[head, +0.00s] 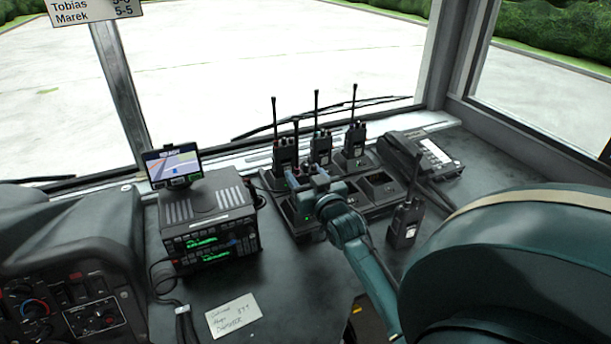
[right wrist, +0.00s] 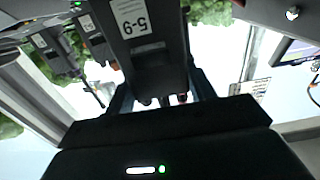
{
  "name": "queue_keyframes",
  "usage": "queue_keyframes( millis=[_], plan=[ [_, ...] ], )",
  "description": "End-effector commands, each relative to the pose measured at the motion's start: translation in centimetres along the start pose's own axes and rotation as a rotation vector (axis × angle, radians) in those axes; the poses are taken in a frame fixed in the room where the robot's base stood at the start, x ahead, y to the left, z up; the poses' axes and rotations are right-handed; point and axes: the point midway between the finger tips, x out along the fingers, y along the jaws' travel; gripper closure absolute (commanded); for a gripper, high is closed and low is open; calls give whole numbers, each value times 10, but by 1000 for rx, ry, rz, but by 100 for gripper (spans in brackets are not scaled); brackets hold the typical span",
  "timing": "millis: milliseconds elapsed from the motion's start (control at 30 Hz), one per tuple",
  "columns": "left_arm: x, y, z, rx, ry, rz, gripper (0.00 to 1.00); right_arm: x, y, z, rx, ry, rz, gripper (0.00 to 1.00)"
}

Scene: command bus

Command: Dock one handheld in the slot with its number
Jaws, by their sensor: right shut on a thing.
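My right gripper (head: 318,184) is shut on a handheld radio (head: 297,172), upright with its antenna up, over the front-left part of the black charging dock (head: 295,229). The right wrist view shows the held radio (right wrist: 150,45) close up, with an upside-down white number label. Whether its foot is seated in a slot is hidden. Three other handhelds stand in the dock's back row: left (head: 284,153), middle (head: 321,147) and right (head: 354,143). The front-row slots right of the gripper look empty. Another handheld (head: 404,222) stands on the dashboard right of the dock. My left gripper is not in view.
A radio unit (head: 210,232) with a navigation screen (head: 173,166) stands left of the dock. A desk phone (head: 425,153) lies at the back right. A handwritten note (head: 233,315) lies in front. The windscreen is behind the dock.

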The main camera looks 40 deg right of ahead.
Motion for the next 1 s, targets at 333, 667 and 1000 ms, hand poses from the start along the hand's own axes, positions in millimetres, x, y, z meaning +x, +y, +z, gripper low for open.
queue_keyframes(
  millis=[333, 667, 1000],
  plan=[
    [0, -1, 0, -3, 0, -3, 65, 0, 0, 2, 0, 4, 0, 89],
    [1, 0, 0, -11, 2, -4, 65, 0, 0, 4, 0, 3, 0, 35],
    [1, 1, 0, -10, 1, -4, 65, 0, 0, 5, 0, 1, 0, 20]
  ],
)
